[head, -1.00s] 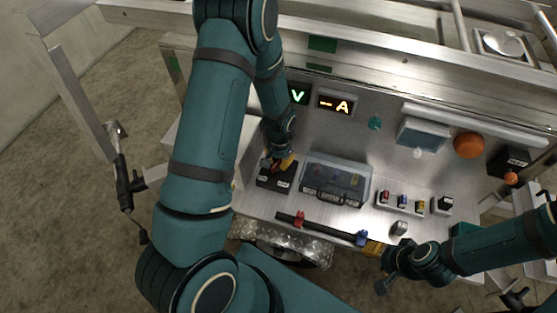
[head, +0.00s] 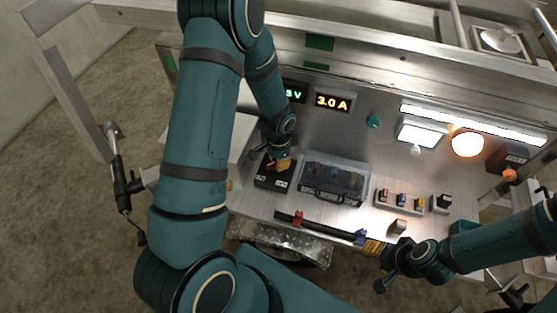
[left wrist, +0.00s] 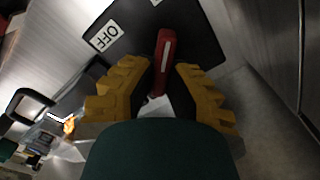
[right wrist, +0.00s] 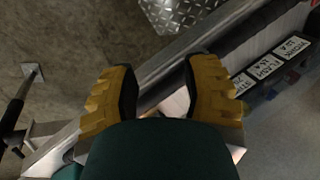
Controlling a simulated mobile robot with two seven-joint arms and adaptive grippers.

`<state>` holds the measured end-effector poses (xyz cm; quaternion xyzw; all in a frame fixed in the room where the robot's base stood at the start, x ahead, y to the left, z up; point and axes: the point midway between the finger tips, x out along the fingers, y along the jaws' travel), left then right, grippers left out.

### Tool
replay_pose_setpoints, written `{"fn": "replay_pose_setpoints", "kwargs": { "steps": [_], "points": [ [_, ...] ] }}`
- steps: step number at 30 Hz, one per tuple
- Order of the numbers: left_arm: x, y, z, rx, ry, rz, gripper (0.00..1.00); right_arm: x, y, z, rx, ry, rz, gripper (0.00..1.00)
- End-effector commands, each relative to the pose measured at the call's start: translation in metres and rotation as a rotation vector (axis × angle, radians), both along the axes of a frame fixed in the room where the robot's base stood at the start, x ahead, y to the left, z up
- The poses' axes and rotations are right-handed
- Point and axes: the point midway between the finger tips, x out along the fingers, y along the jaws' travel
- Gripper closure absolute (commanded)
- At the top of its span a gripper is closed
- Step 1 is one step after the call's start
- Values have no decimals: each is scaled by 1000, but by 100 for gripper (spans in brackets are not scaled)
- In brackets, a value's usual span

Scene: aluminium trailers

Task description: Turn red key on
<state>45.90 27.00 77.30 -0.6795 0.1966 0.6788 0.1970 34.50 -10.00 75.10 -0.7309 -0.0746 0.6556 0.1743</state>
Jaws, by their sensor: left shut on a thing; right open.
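The red key (left wrist: 163,58) stands on a black switch box with an OFF label (left wrist: 103,36) in the left wrist view. The same black box (head: 274,180) is at the left of the metal panel in the head view. My left gripper (head: 283,162) is over this box, its yellow fingers (left wrist: 160,85) on either side of the key and shut on it. The key's lower end is partly hidden between the fingers. My right gripper (right wrist: 158,85) is open and empty near the trailer's front edge; in the head view its yellow finger (head: 374,248) shows there.
The displays read about "8 V" (head: 294,92), partly hidden, and "3.0 A" (head: 333,102). A strip light (head: 470,122), a white lamp (head: 420,134) and an orange lamp (head: 467,145) are lit. A clear-lidded case (head: 335,178) and small switches (head: 401,200) sit nearby.

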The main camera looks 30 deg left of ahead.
Motion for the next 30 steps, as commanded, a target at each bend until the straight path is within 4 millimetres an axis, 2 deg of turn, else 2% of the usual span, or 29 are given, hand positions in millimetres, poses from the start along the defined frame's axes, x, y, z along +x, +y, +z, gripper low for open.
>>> {"fn": "replay_pose_setpoints", "kwargs": {
  "steps": [9, 10, 12, 23, 26, 30],
  "points": [
    [-1, -1, -1, -1, 4, -2, 100, 0, 0, 0, 0, 0, 0, 53],
    [-1, -1, -1, -1, 4, -2, 75, 0, 0, 0, 0, 0, 0, 53],
    [-1, -1, -1, 0, 4, -2, 56, 0, 0, 0, 0, 0, 0, 53],
    [0, 0, 4, 0, 0, -1, 56, 0, 0, 0, 0, 0, 0, 53],
    [0, 0, 14, -1, -1, 0, 56, 0, 0, 0, 0, 0, 0, 53],
    [1, 0, 39, -1, -4, -1, 56, 0, 0, 0, 0, 0, 0, 53]
  ]
}}
